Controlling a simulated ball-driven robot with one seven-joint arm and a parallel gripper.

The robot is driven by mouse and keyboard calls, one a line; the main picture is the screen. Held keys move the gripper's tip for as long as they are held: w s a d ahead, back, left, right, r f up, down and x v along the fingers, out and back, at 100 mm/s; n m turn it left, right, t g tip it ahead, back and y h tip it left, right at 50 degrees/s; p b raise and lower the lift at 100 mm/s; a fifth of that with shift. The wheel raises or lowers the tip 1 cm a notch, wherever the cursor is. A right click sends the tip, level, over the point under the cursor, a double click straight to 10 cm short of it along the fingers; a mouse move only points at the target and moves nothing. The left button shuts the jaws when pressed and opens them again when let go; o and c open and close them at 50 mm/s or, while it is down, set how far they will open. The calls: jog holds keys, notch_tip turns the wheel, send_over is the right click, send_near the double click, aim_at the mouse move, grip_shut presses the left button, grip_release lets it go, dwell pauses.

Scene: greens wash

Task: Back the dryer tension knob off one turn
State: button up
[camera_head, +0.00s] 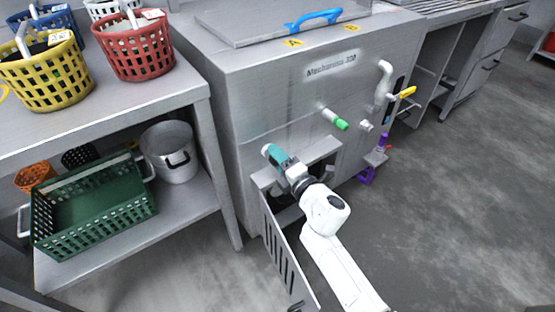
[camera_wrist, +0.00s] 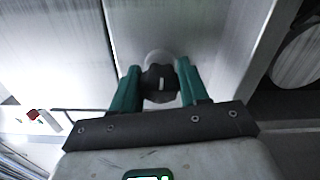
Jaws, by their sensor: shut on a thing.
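The dryer tension knob is a dark, lobed knob (camera_wrist: 157,78) with a white mark, seen in the wrist view between my gripper's two teal fingers. A pale round collar (camera_wrist: 158,57) shows behind it. My gripper (camera_wrist: 159,88) is shut on the knob from both sides. In the head view my gripper (camera_head: 270,152) is at the lower left of the steel machine's front (camera_head: 290,98), above an open slotted door. The knob is not clearly visible there.
The slotted door (camera_head: 283,245) stands open below my gripper. A green-tipped handle (camera_head: 341,124) and a white pipe (camera_head: 385,75) stick out to the right. A shelf with a green crate (camera_head: 95,238) and a pot (camera_head: 172,168) is at left.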

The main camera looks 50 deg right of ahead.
jog(key=n+b, duration=0.1)
jog(key=n, duration=0.4)
jog(key=shift+n, duration=0.4)
dwell(0.4)
jog(key=o, duration=1)
jog(key=shift+b+v, duration=0.65)
jog(key=shift+v, duration=4.75)
jog(key=shift+r, duration=0.1)
